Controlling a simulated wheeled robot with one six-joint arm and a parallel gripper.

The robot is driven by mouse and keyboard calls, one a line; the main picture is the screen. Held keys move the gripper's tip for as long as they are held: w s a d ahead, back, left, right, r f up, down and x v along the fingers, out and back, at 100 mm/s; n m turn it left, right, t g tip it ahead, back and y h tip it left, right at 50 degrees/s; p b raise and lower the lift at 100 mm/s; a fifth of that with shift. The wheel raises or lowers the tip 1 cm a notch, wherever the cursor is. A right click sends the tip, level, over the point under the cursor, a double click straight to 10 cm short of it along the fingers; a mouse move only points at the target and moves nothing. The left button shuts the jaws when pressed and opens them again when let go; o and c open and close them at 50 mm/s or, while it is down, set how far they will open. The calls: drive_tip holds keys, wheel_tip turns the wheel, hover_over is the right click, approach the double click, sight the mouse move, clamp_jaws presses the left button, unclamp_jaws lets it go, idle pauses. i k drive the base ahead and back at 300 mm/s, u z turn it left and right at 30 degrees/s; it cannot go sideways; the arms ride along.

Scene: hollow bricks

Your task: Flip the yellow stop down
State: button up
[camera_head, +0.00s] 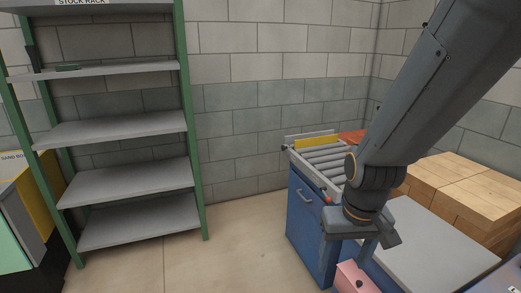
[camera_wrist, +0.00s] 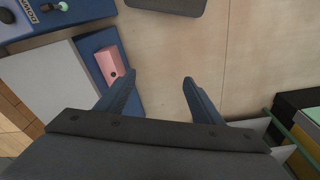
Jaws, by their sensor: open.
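The yellow stop (camera_head: 318,141) is a flat yellow plate at the far end of a grey roller conveyor (camera_head: 323,160). It appears to stand up above the rollers. A grey plate edge shows behind it. My gripper (camera_head: 350,250) points downward in the head view, well in front of the stop and lower in the picture. In the wrist view my gripper (camera_wrist: 158,80) has its two fingers apart, with only floor between them. The stop is not seen in the wrist view.
The conveyor rests on a blue cabinet (camera_head: 306,218) beside a grey tabletop (camera_head: 435,240). A pink block (camera_head: 355,278) is close below my gripper; it also shows in the wrist view (camera_wrist: 112,65). Wooden blocks (camera_head: 455,190) are stacked at right. A stock rack (camera_head: 130,171) stands left; floor between is clear.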

sight(315, 141)
drive_tip(key=u, duration=0.6)
drive_tip(key=i, duration=1.3)
drive_tip(key=u, duration=0.25)
drive_tip(key=i, duration=1.65)
drive_tip(key=z, duration=0.8)
drive_tip(key=i, duration=0.35)
drive_tip(key=z, duration=0.15)
